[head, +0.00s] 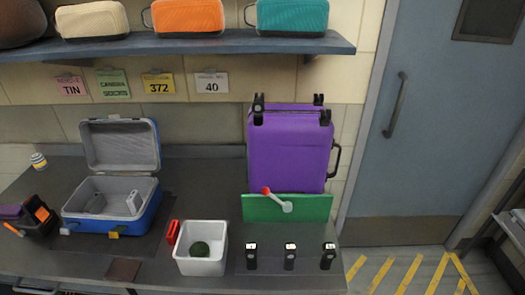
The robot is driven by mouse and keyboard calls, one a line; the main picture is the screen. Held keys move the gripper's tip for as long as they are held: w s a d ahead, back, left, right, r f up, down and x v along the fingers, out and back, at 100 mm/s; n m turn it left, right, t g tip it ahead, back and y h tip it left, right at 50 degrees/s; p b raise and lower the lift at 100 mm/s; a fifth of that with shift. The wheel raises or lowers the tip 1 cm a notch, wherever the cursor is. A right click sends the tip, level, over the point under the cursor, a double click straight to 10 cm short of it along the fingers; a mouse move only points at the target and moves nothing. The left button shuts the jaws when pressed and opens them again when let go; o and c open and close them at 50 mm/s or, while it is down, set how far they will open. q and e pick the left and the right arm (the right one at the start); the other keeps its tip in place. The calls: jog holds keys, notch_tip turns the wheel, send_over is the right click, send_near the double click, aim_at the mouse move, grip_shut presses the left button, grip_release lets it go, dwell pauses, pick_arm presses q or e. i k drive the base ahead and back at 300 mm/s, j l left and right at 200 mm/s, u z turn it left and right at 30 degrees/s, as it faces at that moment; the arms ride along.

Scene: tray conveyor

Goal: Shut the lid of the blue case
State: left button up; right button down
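The blue case (141,222) stands on the left part of the dark counter with its front towards me. Its lid (121,145) is open and stands up at the back, with the grey inner side facing me. The grey interior of the base holds a small whitish item (133,202) at the right and another grey shape that I cannot make out. Neither of my grippers is in view.
A dark caddy (30,219) stands close left of the case. A red item (173,231) and a white bin (201,264) are to its right. A purple suitcase (285,150) stands further right. A shelf (180,46) with bags hangs above the lid.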

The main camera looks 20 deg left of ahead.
aim_at(114, 143)
jog(key=u, duration=1.45)
jog(key=z, duration=0.4)
jog(key=j+z, duration=0.15)
jog(key=z, duration=0.6)
jog(key=j+z, duration=0.15)
jog(key=z, duration=0.25)
jog(key=k+j+z, duration=0.1)
jog(key=j+z, duration=0.2)
jog(key=j, duration=0.15)
jog(key=k+j+z, duration=0.1)
jog(key=j+z, duration=0.2)
jog(key=j, duration=0.15)
jog(key=k+j+z, duration=0.4)
jog(key=j+z, duration=0.2)
jog(key=j, duration=0.15)
jog(key=k+j+z, duration=0.25)
jog(key=j, duration=0.1)
